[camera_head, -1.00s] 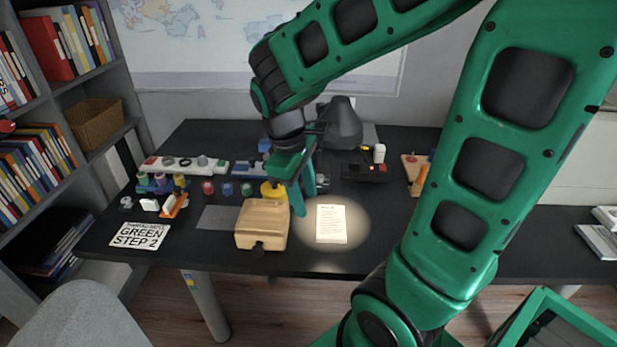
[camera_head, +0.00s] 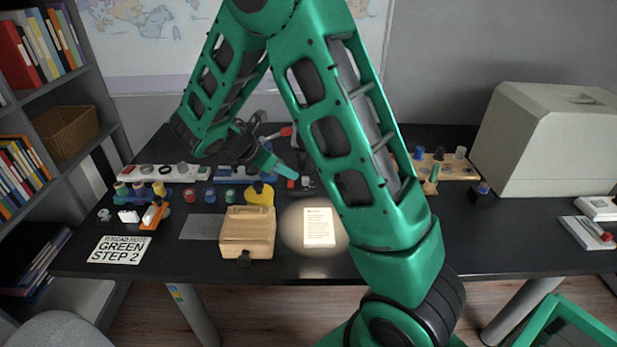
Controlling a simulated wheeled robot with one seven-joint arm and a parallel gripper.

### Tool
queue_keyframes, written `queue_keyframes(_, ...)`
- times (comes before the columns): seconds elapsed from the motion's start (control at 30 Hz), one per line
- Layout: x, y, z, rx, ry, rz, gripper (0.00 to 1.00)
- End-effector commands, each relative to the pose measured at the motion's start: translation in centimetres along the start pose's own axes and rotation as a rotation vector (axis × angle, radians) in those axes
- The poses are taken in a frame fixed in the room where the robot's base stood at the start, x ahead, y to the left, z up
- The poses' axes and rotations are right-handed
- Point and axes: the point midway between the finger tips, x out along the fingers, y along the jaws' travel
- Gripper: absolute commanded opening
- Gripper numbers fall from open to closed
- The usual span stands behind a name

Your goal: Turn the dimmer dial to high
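I cannot tell for certain which part is the dimmer dial. A white strip (camera_head: 165,172) with several round knobs and buttons lies along the back left of the desk. My gripper (camera_head: 280,168) hangs over the back middle of the desk, to the right of that strip and above small dark items. Its green finger points down and right; the other finger is not clear, so its opening cannot be read. My arm hides much of the back middle. A bright pool of light falls on a printed note (camera_head: 319,227).
A wooden box (camera_head: 247,232) stands at the front, with a yellow item (camera_head: 260,194) behind it. A wooden rack (camera_head: 452,167) and large pale case (camera_head: 545,140) stand right. A sign (camera_head: 121,249) lies front left. Desk right of the note is mostly bare.

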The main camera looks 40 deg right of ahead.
Motion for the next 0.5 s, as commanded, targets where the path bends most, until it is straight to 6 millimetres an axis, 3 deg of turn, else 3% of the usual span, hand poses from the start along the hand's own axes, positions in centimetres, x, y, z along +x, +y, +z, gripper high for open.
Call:
queue_keyframes(0.27, 1.5, 1.0, -0.4, -0.086, -0.038, 0.007, 0.39)
queue_keyframes(0.5, 5.4, 1.0, -0.3, -0.085, -0.036, 0.006, 0.39)
